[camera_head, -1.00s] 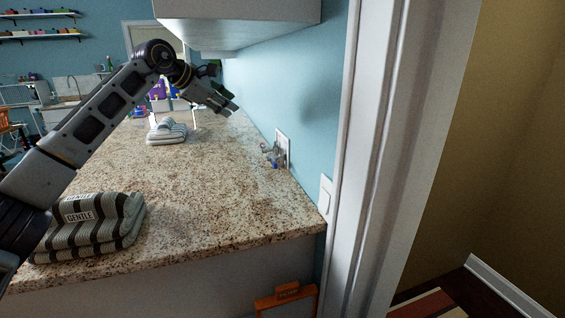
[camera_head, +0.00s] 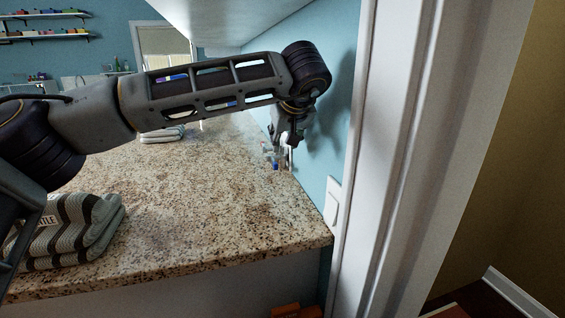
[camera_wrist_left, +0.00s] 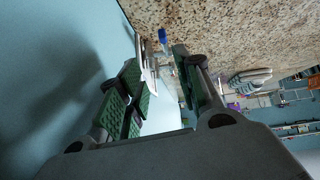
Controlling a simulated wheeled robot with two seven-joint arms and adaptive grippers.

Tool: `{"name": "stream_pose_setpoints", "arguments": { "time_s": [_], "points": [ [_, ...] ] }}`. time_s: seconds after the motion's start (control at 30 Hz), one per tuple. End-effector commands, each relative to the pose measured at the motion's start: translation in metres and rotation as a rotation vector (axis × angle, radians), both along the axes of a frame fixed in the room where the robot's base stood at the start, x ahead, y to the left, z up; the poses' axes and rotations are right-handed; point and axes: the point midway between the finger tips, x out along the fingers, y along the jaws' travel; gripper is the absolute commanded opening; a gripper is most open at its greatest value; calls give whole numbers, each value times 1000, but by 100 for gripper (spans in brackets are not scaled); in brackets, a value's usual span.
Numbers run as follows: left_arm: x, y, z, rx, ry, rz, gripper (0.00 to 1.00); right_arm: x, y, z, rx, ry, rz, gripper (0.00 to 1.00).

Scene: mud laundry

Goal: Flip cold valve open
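The valve fitting (camera_head: 270,156) is at the right wall just above the counter, with a blue part (camera_head: 276,166) low on it. In the left wrist view the blue handle (camera_wrist_left: 162,37) shows beyond the fingertips, beside a white wall plate (camera_wrist_left: 146,62). My left gripper (camera_head: 288,144) points down close to the wall, right at the valve, and partly covers it. In the left wrist view its green-padded fingers (camera_wrist_left: 160,72) are apart, with the valve seen between and past them. Contact with the valve cannot be told. My right gripper is not in view.
The speckled counter (camera_head: 210,210) is mostly clear. Folded striped towels (camera_head: 75,230) lie at its front left, and another stack (camera_head: 162,134) lies farther back. A white switch plate (camera_head: 332,200) and a door frame (camera_head: 395,160) stand to the right.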

Motion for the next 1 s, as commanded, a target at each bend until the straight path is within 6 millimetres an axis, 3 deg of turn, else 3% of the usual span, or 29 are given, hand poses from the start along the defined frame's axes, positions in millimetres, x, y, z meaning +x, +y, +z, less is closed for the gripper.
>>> {"name": "stream_pose_setpoints", "arguments": {
  "time_s": [0.2, 0.63, 1.0],
  "points": [
    [-5, 5, -6, 97, -4, -24, 34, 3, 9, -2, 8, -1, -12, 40],
    [-4, 5, -7, 95, -4, -23, 34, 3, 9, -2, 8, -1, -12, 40],
    [17, 12, -30, 93, -2, -22, 34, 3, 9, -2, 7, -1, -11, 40]
  ]
}}
